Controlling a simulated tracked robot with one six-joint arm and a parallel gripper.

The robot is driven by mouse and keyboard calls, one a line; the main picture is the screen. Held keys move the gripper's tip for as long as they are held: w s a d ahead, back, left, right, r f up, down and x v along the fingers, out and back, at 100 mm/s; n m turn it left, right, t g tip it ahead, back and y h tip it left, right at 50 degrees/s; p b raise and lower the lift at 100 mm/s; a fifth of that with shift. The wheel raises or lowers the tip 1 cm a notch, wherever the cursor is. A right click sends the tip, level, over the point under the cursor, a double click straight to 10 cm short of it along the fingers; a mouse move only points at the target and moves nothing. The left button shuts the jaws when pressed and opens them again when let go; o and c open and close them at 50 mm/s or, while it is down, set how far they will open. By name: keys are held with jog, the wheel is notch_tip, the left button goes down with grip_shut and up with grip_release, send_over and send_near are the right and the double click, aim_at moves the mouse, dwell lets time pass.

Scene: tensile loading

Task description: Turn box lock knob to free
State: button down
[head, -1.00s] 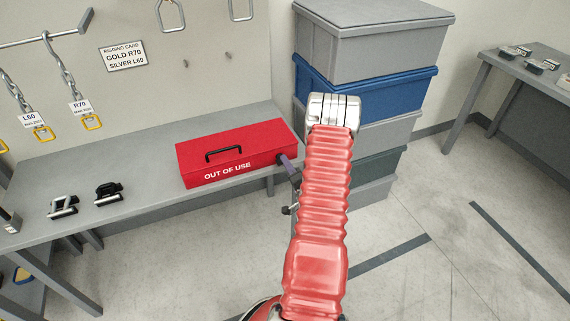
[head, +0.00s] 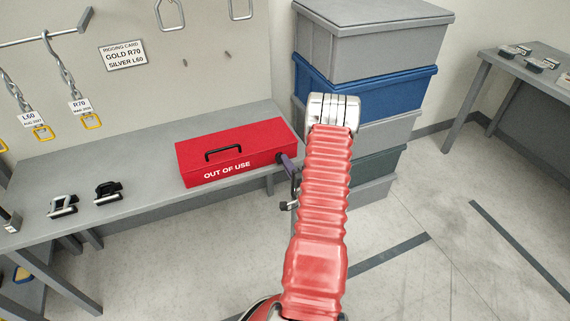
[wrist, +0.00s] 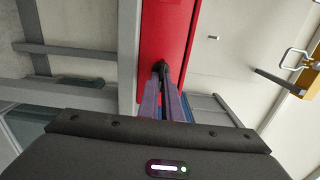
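The red box (head: 235,150), lettered "OUT OF USE" with a black handle on its lid, lies shut on the grey bench. Its dark lock knob (wrist: 161,67) is on the box's right end. It is small and mostly covered by my fingertips. My gripper (head: 284,160) is at that end, its purple fingers pointing at the box. In the wrist view the fingers (wrist: 165,88) come close together at the knob and appear shut on it. The knob's turn angle cannot be made out.
Two shackle-like clamps (head: 108,193) lie on the bench (head: 140,220) left of the box. Stacked crates (head: 365,85) stand just behind my arm. Chains with tags (head: 80,105) hang at left. Another table (head: 530,85) stands at far right.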

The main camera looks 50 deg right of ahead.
jog(key=c, duration=2)
grip_release()
jog(key=shift+f, duration=0.1)
jog(key=v, duration=1.3)
jog(key=shift+s+a+f, duration=0.1)
jog(key=shift+s+a, duration=0.1)
jog(key=shift+s, duration=0.1)
